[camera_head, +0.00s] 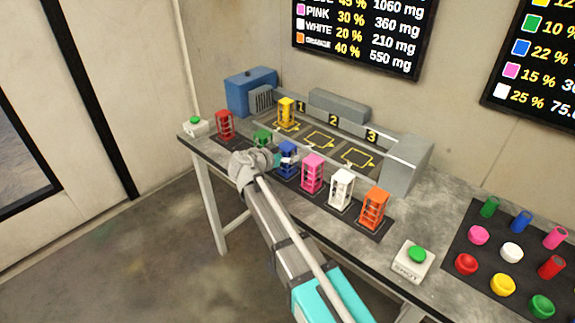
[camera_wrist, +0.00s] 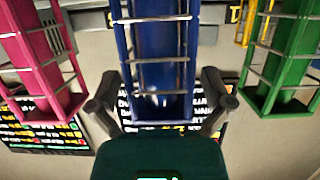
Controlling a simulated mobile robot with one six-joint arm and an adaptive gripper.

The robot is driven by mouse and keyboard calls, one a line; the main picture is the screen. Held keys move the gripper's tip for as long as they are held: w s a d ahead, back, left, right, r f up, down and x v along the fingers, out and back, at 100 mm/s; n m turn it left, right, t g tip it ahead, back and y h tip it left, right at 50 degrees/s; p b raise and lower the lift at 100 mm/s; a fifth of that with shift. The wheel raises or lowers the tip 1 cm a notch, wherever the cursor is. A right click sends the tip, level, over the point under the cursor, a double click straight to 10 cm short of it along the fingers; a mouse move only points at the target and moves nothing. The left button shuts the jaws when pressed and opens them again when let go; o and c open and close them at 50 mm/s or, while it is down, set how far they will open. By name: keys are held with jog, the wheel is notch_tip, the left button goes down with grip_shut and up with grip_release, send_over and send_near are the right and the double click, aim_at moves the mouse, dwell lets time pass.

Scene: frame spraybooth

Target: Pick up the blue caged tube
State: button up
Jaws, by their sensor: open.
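The blue caged tube (camera_head: 288,165) stands upright in the row at the table's front, between the green and pink caged tubes. In the wrist view, the blue caged tube (camera_wrist: 157,60) is in the middle, with its cage bars showing. My gripper (camera_head: 277,160) is open, right by the blue tube in the head view. In the wrist view, my gripper (camera_wrist: 160,85) has one finger on each side of the blue cage, with gaps showing at both sides. The arm hides part of the row.
The green caged tube (camera_head: 262,138) and pink caged tube (camera_head: 312,173) stand close on either side. White (camera_head: 341,188), orange (camera_head: 374,208) and red (camera_head: 224,125) caged tubes share the row. A yellow caged tube (camera_head: 286,112) stands behind, at marked spot 1; spots 2 and 3 are clear.

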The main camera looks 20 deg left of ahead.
dwell(0.3)
jog(key=c, duration=1.3)
jog(key=shift+r, duration=0.15)
notch_tip(320, 180, up, 3)
jog(key=p, duration=0.3)
jog(key=s+d+r+p, duration=0.2)
jog(key=s+r+p, duration=0.7)
jog(key=s, duration=0.4)
jog(key=shift+s+d+r+p, duration=0.3)
jog(key=shift+s+r+p, duration=0.1)
jog(key=shift+p, duration=0.1)
